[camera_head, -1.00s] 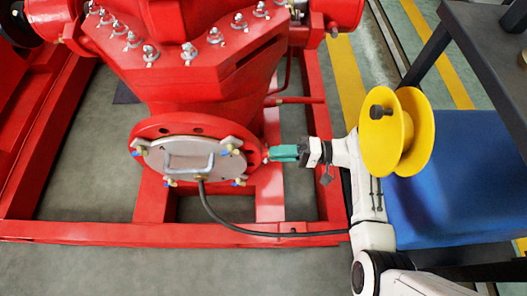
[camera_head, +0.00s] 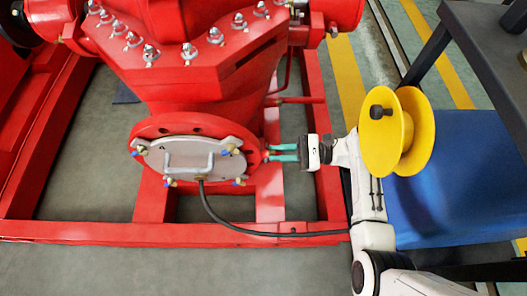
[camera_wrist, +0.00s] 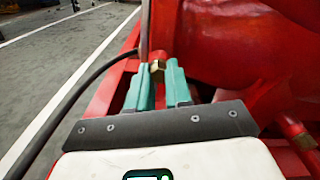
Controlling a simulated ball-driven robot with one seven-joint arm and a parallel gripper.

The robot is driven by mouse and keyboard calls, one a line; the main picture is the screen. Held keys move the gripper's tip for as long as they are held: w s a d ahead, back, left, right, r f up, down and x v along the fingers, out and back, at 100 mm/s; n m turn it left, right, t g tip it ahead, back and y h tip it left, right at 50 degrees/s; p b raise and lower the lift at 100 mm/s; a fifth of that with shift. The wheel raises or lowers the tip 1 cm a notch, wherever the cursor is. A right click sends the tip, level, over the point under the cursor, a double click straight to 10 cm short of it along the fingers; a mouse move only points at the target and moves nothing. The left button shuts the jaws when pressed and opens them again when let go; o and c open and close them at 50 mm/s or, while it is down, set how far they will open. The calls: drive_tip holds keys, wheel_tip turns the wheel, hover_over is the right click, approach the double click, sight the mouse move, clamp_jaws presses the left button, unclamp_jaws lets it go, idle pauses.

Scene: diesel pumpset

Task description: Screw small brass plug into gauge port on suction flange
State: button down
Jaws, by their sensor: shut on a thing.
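The red suction flange (camera_head: 145,130) stands on the pump body, with a grey plate (camera_head: 163,163) over its face. My gripper (camera_head: 270,153) reaches in from the right, its green fingertips at the flange's right rim. In the wrist view my gripper (camera_wrist: 158,72) is shut on the small brass plug (camera_wrist: 157,70), which sits between the fingertips close to the red metal. The gauge port is hidden behind the plug and fingertips. I cannot tell how deep the plug sits in it.
Red frame beams (camera_head: 120,232) lie below. A yellow reel (camera_head: 388,140) and blue panel (camera_head: 455,165) are at the right. Bare floor shows at the front left.

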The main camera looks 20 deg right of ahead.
drive_tip(key=m, duration=0.4)
drive_tip(key=shift+a+r, duration=0.15)
drive_tip(key=shift+a, duration=0.05)
drive_tip(key=shift+m+p, duration=0.7)
drive_tip(key=shift+p, duration=0.55)
drive_tip(key=shift+m+p, duration=0.8)
drive_tip(key=shift+p, duration=0.05)
drive_tip(key=c, duration=1)
unclamp_jaws()
drive_tip(key=shift+o, duration=0.2)
drive_tip(key=shift+d, duration=0.15)
